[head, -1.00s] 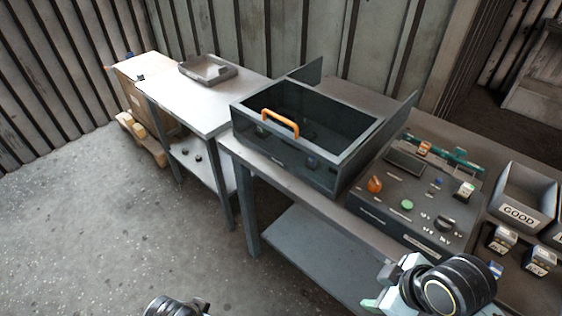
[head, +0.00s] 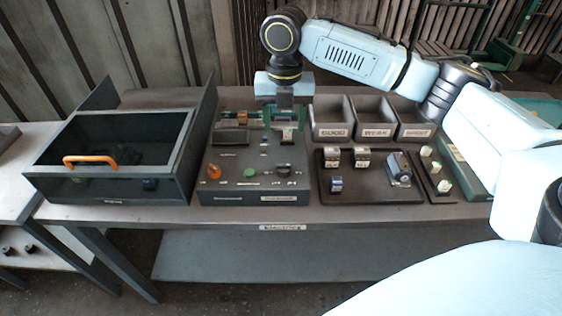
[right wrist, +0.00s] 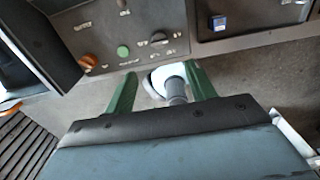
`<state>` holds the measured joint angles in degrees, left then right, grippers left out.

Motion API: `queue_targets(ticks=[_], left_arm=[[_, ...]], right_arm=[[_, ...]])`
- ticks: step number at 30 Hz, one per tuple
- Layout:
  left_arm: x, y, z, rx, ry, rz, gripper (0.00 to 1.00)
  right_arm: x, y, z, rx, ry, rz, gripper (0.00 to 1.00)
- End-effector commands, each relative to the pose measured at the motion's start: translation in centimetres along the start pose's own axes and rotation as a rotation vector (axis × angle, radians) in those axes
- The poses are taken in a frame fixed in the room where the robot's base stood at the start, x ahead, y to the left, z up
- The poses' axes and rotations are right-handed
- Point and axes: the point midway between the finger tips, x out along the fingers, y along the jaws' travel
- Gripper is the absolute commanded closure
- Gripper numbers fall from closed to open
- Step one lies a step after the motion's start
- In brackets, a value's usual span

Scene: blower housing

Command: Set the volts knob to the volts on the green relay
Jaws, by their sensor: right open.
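The volts knob appears to be the dark knob (head: 283,171) at the right front of the grey console (head: 225,160); it also shows in the right wrist view (right wrist: 158,37). Its scale marks are too small to read. My right gripper (head: 285,117) is over the back of the console, behind the knob, with its green fingers apart and empty. In the right wrist view the open fingers (right wrist: 160,73) point toward the console front. Several small relays with green on them, one of them here (head: 426,152), stand on a narrow tray at the right; I cannot read their volts. My left gripper is out of view.
An orange knob (head: 214,172) and a green button (head: 250,172) are left of the dark knob. An open housing (head: 175,185) with an orange handle stands left. A dark tray (head: 370,195) with relays is right, with labelled bins (head: 333,132) behind it.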

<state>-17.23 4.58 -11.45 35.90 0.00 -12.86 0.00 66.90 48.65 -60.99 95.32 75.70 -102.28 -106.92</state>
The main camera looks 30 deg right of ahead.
Motion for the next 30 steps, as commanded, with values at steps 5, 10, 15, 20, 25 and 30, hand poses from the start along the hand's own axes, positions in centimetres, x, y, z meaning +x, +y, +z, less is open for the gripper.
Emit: queue_targets(ticks=[5, 10, 15, 20, 25, 30], left_arm=[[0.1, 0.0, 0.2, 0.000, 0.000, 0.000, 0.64], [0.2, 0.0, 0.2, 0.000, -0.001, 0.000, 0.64], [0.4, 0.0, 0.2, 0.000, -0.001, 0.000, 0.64], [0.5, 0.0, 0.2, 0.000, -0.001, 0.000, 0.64], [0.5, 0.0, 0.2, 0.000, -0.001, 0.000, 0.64], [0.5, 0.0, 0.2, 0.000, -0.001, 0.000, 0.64]], right_arm=[[1.5, -0.1, 0.1, -0.006, 0.004, -0.003, 0.45], [5.0, -0.1, 0.0, -0.005, 0.005, -0.003, 0.45], [8.6, -0.1, 0.0, -0.005, 0.003, -0.002, 0.45], [11.2, -0.1, 0.0, -0.005, 0.002, -0.001, 0.45], [12.8, 0.0, 0.0, -0.006, 0.001, 0.000, 0.45], [13.2, 0.0, 0.0, -0.006, 0.000, 0.001, 0.45]])
